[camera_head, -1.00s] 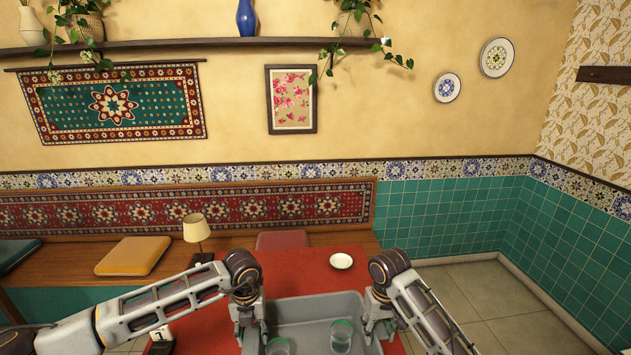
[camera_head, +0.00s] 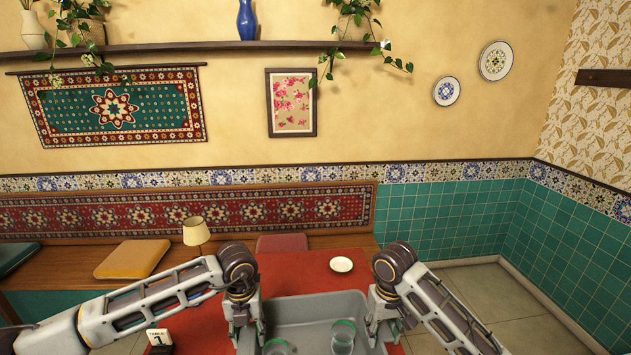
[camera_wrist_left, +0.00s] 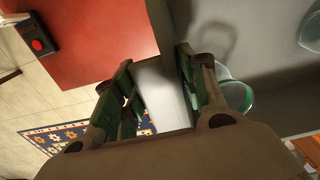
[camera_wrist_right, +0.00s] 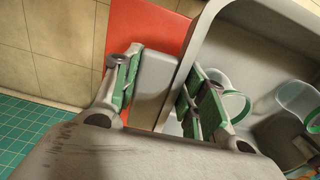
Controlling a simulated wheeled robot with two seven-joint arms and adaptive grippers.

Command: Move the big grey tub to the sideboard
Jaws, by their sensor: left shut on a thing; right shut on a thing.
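The big grey tub (camera_head: 310,312) is at the bottom middle of the head view, over the red table, with its near part cut off by the frame. Clear cups with green rims stand in it, one at the right (camera_head: 343,338) and one at the left (camera_head: 277,347). My left gripper (camera_head: 250,335) is shut on the tub's left wall; the wall (camera_wrist_left: 160,95) shows between its fingers in the left wrist view. My right gripper (camera_head: 378,325) is shut on the right wall, which shows between its fingers in the right wrist view (camera_wrist_right: 152,88). Whether the tub touches the table is unclear.
A small lamp (camera_head: 196,234) and a bench with cushions (camera_head: 132,258) are behind. Tiled floor (camera_head: 480,290) is open at right.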

